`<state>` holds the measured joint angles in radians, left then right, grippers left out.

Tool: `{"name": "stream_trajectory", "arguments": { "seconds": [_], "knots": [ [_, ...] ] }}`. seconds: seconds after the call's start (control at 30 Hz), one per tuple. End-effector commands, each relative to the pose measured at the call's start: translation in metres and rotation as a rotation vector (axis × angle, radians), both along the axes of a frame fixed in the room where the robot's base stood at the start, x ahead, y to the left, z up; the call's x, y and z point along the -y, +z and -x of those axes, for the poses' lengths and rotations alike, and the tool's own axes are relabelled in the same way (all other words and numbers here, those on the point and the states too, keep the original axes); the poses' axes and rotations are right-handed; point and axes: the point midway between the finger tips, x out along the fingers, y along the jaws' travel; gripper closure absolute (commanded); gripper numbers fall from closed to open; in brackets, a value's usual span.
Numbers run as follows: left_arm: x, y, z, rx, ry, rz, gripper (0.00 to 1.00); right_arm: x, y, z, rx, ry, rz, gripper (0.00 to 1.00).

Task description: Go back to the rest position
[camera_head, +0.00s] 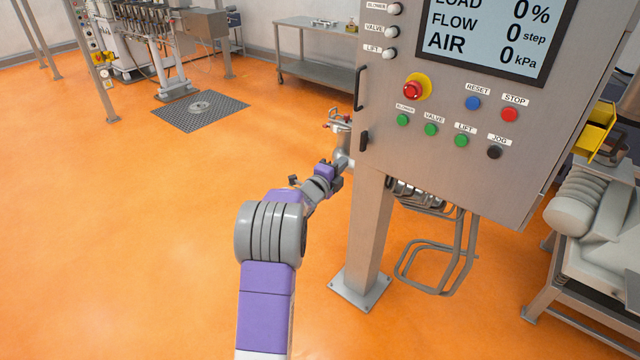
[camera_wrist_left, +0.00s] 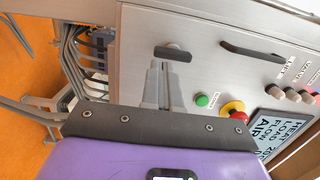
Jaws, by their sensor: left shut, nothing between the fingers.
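My left arm reaches forward from the bottom of the head view. Its gripper (camera_head: 342,160) is at the lower left edge of the grey control cabinet (camera_head: 400,155). In the left wrist view the two grey fingers (camera_wrist_left: 158,68) are together with nothing between them. Their tips appear close to a small black latch (camera_wrist_left: 173,53) on the cabinet face; I cannot tell whether they touch it. The same latch shows in the head view (camera_head: 364,141). My right gripper is in neither view.
The cabinet carries a red emergency button (camera_head: 413,89), several coloured buttons and a screen (camera_head: 495,35) reading zeros. It stands on a grey post (camera_head: 362,240). Bent metal tubes (camera_head: 437,255) hang beneath. Orange floor (camera_head: 130,260) is clear on the left.

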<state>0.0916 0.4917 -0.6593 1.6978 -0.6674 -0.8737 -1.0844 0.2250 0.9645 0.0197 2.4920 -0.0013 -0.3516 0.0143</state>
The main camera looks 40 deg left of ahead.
Motion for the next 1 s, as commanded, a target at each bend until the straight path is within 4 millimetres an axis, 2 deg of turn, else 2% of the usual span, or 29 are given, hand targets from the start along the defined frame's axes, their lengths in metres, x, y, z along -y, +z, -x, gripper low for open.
{"name": "stream_trajectory", "arguments": {
  "seconds": [0.2,0.4,0.77,0.87,0.97,1.0],
  "knots": [
    [0.002,-0.001,0.043,-0.003,-0.001,0.001,1.00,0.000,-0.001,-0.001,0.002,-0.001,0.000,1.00],
    [0.004,-0.002,0.068,-0.004,-0.002,0.000,1.00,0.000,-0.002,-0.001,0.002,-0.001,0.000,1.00],
    [0.006,-0.004,0.075,-0.008,-0.004,0.004,1.00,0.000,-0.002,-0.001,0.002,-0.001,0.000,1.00],
    [0.015,-0.022,0.070,-0.036,-0.006,0.070,1.00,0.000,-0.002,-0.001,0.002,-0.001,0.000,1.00],
    [0.037,-0.065,0.063,-0.108,0.001,0.228,1.00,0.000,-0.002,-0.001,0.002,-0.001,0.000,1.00],
    [0.050,-0.088,0.061,-0.148,0.009,0.317,1.00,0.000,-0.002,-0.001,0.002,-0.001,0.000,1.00]
  ]
}}
